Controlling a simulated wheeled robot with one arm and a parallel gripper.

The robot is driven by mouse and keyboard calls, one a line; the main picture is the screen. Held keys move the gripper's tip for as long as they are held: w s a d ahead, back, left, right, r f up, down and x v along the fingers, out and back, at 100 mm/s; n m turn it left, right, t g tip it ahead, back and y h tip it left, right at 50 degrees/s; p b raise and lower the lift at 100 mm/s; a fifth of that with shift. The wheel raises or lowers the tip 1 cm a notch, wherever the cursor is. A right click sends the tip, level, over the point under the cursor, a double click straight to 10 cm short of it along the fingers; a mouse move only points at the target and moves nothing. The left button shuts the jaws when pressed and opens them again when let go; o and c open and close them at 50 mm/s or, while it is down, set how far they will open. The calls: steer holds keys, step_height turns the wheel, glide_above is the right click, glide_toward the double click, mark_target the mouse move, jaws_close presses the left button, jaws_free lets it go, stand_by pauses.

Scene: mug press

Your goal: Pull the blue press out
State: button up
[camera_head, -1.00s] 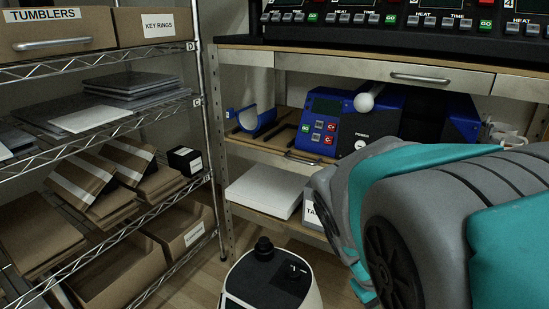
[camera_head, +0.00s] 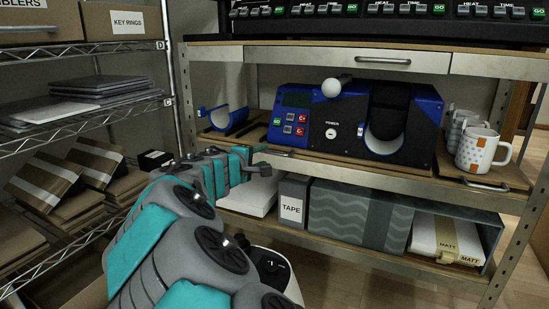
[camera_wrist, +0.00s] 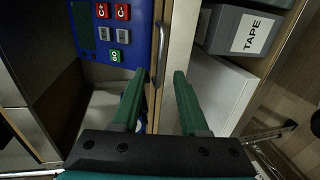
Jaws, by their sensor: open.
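The blue press (camera_head: 350,110) stands on the upper shelf, with a display, red and green buttons, a white-knobbed lever and a curved cradle. It rests on a wooden board (camera_head: 330,158) that has a metal handle (camera_head: 283,153) on its front edge, left of centre. My gripper (camera_head: 258,160) is at the front of the shelf, just left of and close to this handle. In the wrist view, my open fingers (camera_wrist: 160,78) point at the board's front edge and a dark handle bar (camera_wrist: 160,42). The press's button panel (camera_wrist: 113,30) shows beyond. I cannot tell whether the fingers touch the handle.
A separate blue cradle (camera_head: 226,117) sits left of the press. Patterned mugs (camera_head: 480,148) stand on a handled board at right. Below are a tape box (camera_head: 292,205) and a patterned box (camera_head: 345,215). A wire rack (camera_head: 110,120) with boxes stands close at left.

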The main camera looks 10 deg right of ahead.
mark_target(271, 153)
steer(key=x, duration=0.6)
steer(key=shift+w+d, duration=0.2)
steer(key=shift+c, duration=0.4)
steer(key=shift+f, duration=0.1)
jaws_close()
stand_by(0.7)
